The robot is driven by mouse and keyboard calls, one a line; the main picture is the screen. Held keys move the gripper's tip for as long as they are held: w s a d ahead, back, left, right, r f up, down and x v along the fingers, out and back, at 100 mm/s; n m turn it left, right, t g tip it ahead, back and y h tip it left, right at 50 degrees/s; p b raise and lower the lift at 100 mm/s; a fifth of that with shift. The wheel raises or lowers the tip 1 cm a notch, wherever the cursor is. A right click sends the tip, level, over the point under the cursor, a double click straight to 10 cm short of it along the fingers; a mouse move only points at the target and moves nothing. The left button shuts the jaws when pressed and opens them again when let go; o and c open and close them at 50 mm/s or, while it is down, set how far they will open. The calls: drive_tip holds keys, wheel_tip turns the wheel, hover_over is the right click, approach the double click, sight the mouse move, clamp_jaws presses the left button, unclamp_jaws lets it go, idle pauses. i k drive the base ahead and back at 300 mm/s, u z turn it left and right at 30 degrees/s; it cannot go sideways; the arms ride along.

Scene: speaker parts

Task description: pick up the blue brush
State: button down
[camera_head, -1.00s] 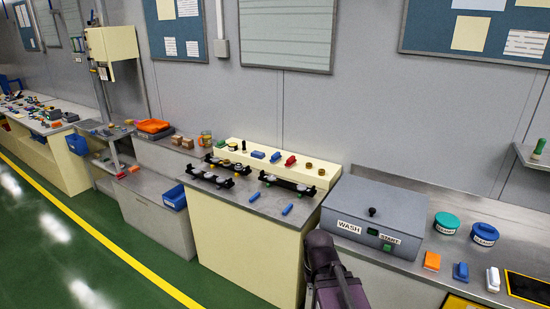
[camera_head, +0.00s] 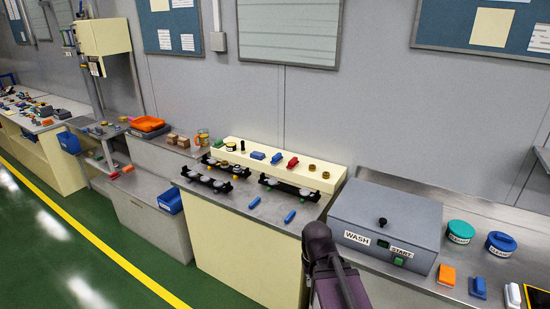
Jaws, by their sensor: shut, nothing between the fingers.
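A small blue block-like piece with a raised top (camera_head: 478,287), which looks like the blue brush, lies on the grey metal counter at the lower right. It sits between a similar orange piece (camera_head: 447,275) and a similar white piece (camera_head: 512,296). Nothing covers it. My purple arm shows at the bottom centre, to the left of the blue piece and in front of the grey wash box. My gripper itself does not show, and nothing held can be seen.
The grey wash box (camera_head: 350,203) stands left of the blue piece. A teal round tub (camera_head: 461,231) and a blue round tub (camera_head: 501,243) stand behind it. A cream bench (camera_head: 245,262) with black fixtures and small blue parts (camera_head: 290,216) is farther left.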

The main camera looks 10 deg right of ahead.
sight(277, 158)
drive_tip(key=z, duration=0.05)
drive_tip(key=i, duration=0.1)
drive_tip(key=z, duration=0.1)
drive_tip(key=k, duration=0.6)
drive_tip(key=u, duration=0.65)
drive_tip(key=i, duration=2.55)
drive_tip(key=z, duration=0.45)
